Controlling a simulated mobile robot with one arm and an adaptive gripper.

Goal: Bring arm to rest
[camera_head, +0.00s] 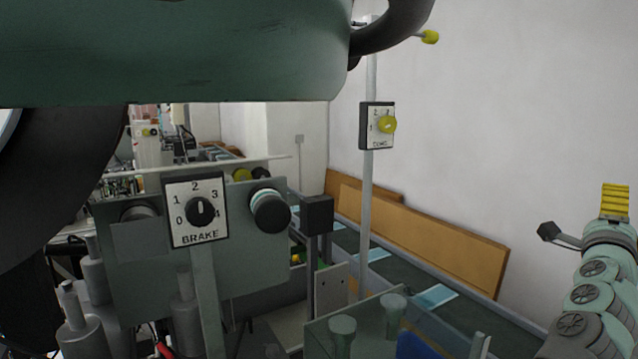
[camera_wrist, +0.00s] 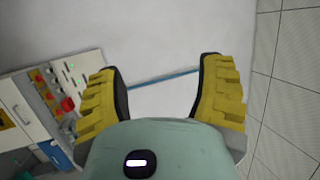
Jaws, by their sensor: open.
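My gripper (camera_wrist: 159,72) shows in the wrist view with its two yellow ribbed fingers spread apart. Nothing is between the fingers; a pale wall and a thin blue line show behind the gap.
In the head view a brake dial panel (camera_head: 183,231) stands at centre left, and a pole carries a small dial box (camera_head: 368,139). A conveyor (camera_head: 398,262) with wooden boards (camera_head: 440,233) runs along the white wall. The wrist view shows a cabinet with a red button (camera_wrist: 67,104).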

